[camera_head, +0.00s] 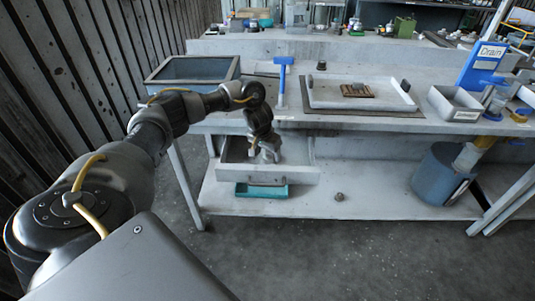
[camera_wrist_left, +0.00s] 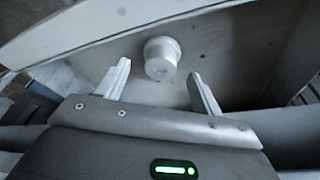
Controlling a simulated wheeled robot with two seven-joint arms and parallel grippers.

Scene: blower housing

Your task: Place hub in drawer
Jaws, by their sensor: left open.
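The drawer (camera_head: 305,172) is pulled out below the workbench top, and its inside and wall also show in the left wrist view (camera_wrist_left: 100,22). My left gripper (camera_head: 266,155) reaches down into the drawer. In the left wrist view its two fingers (camera_wrist_left: 159,74) are spread apart with nothing between them. A pale grey round hub (camera_wrist_left: 161,57) rests on the drawer floor just beyond the fingertips, apart from both. I cannot make out the hub in the head view. My right gripper is not in view.
A grey open bin (camera_head: 190,83) stands on the bench at left, with a blue stand (camera_head: 282,85) beside it. A white tray (camera_head: 385,96) sits further right. A teal tray (camera_head: 260,191) and small round part (camera_head: 339,197) are on the lower shelf.

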